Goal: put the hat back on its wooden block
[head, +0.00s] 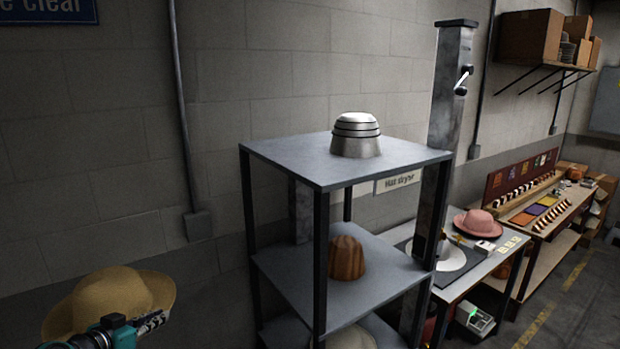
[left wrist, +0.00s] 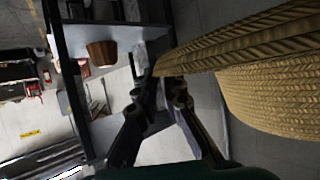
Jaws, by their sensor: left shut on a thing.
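A tan straw hat (head: 110,300) is at the lower left of the head view, to the left of the rack. My left gripper (head: 152,321), with a teal body, is shut on the hat's brim. In the left wrist view the woven brim (left wrist: 245,40) runs into the fingers (left wrist: 168,82), and the crown hangs at the right. A brown ribbed wooden block (head: 347,258) stands bare on the middle shelf of the rack; it also shows in the left wrist view (left wrist: 102,53). The hat is apart from the block. My right gripper is in neither view.
The grey rack (head: 290,163) has dark posts at its corners. A metal dome (head: 357,135) stands on its top shelf. A pale hat shows partly on the lowest shelf. To the right, a table holds a pink hat (head: 476,222). Open space lies left of the rack.

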